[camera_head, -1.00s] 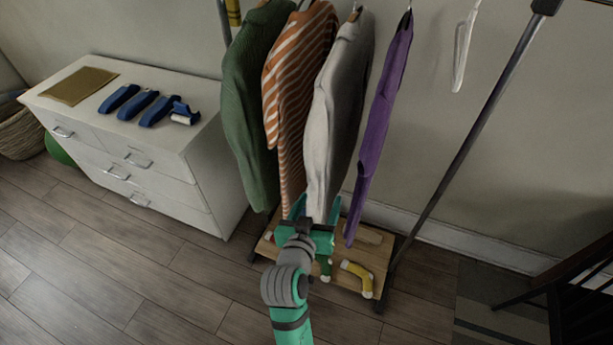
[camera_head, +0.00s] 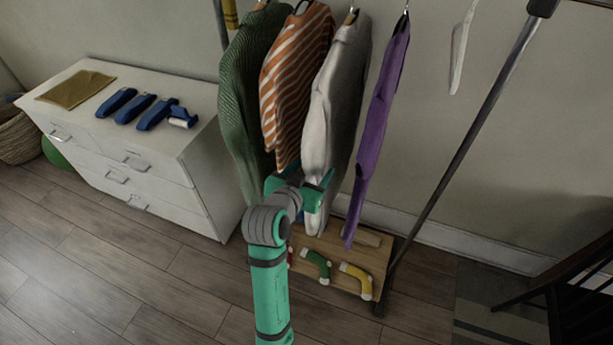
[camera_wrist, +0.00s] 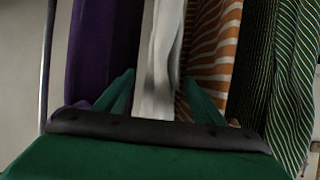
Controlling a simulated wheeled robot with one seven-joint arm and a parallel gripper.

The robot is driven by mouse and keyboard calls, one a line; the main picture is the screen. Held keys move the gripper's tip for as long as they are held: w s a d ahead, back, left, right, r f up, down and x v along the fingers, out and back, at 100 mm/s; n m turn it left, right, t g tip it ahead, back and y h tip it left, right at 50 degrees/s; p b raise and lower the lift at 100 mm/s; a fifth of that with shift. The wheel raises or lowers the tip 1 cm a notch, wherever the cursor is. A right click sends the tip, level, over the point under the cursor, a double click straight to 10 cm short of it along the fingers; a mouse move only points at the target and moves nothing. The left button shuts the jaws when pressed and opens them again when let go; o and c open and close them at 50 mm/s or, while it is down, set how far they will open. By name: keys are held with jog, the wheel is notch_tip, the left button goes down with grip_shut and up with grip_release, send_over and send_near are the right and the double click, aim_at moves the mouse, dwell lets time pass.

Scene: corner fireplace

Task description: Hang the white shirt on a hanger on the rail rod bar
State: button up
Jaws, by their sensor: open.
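The white shirt (camera_head: 335,110) hangs between an orange-striped shirt and a purple garment, its lower end beside my gripper. A hanger hook shows at its collar; the rail rod bar above is out of view. My gripper (camera_head: 300,184) is open at the lower part of the shirts. In the wrist view, the white shirt (camera_wrist: 158,60) hangs as a narrow strip between the two fingers of my gripper (camera_wrist: 160,92). The right finger lies across the orange-striped shirt. I cannot tell whether the fingers touch cloth.
The orange-striped shirt (camera_head: 296,80), green sweater (camera_head: 248,100) and purple garment (camera_head: 380,120) hang close by. An empty white hanger (camera_head: 459,45) hangs further right. The rack's post (camera_head: 470,140) and wooden base (camera_head: 345,262) stand below. A white dresser (camera_head: 165,190) is left.

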jog(key=shift+x, duration=2.8)
jog(key=shift+s, duration=0.1)
jog(key=c, duration=1.4)
jog(key=shift+s+a+r, duration=0.1)
jog(key=shift+s+r, duration=0.05)
jog(key=shift+r, duration=0.45)
jog(key=shift+s+a+r, duration=0.1)
jog(key=shift+s+r, duration=0.05)
jog(key=shift+r, duration=0.4)
jog(key=shift+c, duration=0.2)
jog(key=shift+d, duration=0.15)
jog(key=shift+s, duration=0.2)
jog(key=shift+v, duration=1.55)
jog(key=shift+r, duration=0.1)
